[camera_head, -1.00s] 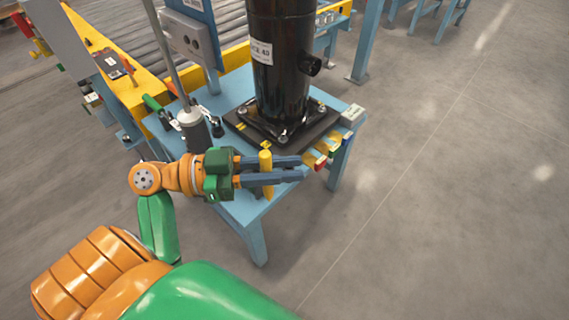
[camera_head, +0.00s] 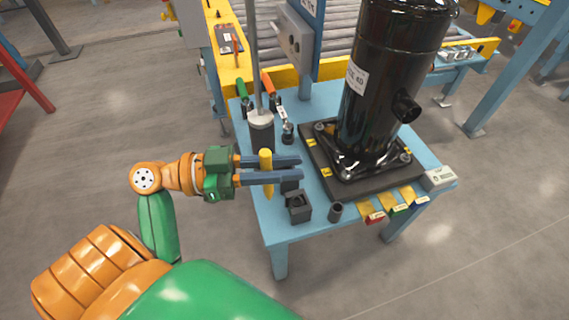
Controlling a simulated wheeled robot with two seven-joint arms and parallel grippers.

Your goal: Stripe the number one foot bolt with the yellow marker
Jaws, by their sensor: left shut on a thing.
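My left gripper (camera_head: 300,168) is shut on the yellow marker (camera_head: 266,173), which stands upright between its blue-grey fingers. The gripper is over the left part of the blue table (camera_head: 287,225), to the left of the compressor base. The black compressor (camera_head: 385,80) stands upright on a dark square base plate (camera_head: 385,180). Bolts show at its foot corners: one at the front (camera_head: 346,176), one at the right (camera_head: 405,156) and one at the left (camera_head: 319,127). Small yellow tags lie beside the feet; their numbers are too small to read. My right gripper is not in view.
A black square holder (camera_head: 298,207) and a small dark cup (camera_head: 336,211) stand near the front edge. A grey cylinder with a rod (camera_head: 261,130) and green and orange-handled tools stand behind the gripper.

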